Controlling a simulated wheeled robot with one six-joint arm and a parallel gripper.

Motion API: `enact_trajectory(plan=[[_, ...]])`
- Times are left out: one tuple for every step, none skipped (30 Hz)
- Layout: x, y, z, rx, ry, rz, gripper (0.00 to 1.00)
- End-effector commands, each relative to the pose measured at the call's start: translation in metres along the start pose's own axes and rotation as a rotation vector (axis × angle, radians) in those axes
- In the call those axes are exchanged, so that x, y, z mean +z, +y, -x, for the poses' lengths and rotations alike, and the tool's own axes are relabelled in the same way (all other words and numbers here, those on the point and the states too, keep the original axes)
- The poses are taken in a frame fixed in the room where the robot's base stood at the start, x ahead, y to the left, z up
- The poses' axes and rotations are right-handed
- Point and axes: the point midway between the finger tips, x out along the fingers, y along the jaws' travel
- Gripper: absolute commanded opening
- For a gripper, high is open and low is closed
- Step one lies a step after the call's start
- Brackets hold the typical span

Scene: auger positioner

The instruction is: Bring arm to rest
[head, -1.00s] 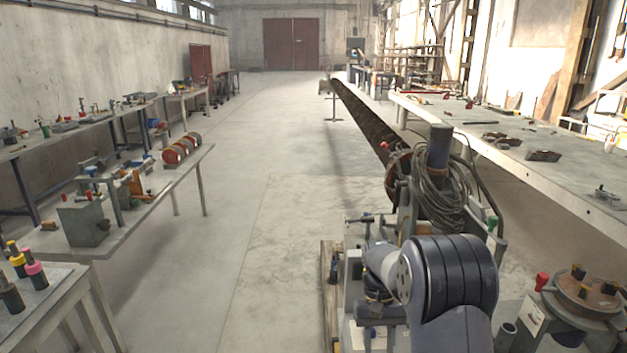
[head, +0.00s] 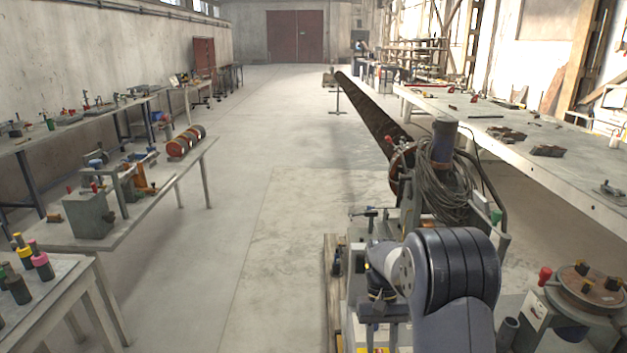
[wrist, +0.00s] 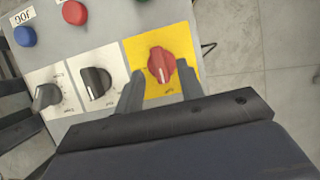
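My gripper (wrist: 160,69) is open in the wrist view, with its two dark fingers apart. A red rotary knob (wrist: 161,65) on a yellow plate (wrist: 187,45) shows between the fingertips. I cannot tell whether the fingers reach down around the knob or stay above it. Nothing is held between them. In the head view my arm (head: 450,275) is folded over the machine at the lower right. My gripper's fingers are hidden there.
A machine with coiled cable (head: 450,190) stands beyond my arm. A long workbench (head: 560,170) runs right. The middle floor (head: 270,200) is clear.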

Motion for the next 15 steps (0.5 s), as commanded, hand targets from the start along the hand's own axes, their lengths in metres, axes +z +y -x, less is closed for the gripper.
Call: enact_trajectory(plan=[[-0.002, 0.0, 0.009, 0.0, 0.005, 0.0, 0.36], [-0.001, 0.0, 0.015, 0.0, 0.005, 0.0, 0.36], [-0.001, 0.0, 0.023, 0.0, 0.006, 0.0, 0.36], [-0.002, 0.0, 0.029, 0.0, 0.007, 0.0, 0.36], [-0.001, 0.0, 0.035, 0.0, 0.006, 0.0, 0.36], [-0.001, 0.0, 0.043, 0.0, 0.006, 0.0, 0.36], [-0.001, 0.0, 0.049, 0.0, 0.006, 0.0, 0.36], [-0.001, 0.0, 0.055, 0.0, 0.005, 0.0, 0.36], [-0.001, 0.0, 0.062, 0.0, 0.005, 0.0, 0.36], [-0.001, 0.0, 0.067, 0.0, 0.005, 0.0, 0.36], [-0.001, 0.0, 0.073, 0.0, 0.005, 0.0, 0.36], [-0.001, 0.0, 0.08, 0.0, 0.005, 0.0, 0.36], [-0.001, 0.0, 0.085, 0.0, 0.004, 0.0, 0.36], [0.0, 0.0, 0.084, 0.0, 0.001, 0.0, 0.36], [0.001, 0.0, 0.074, 0.0, -0.005, 0.0, 0.36]])
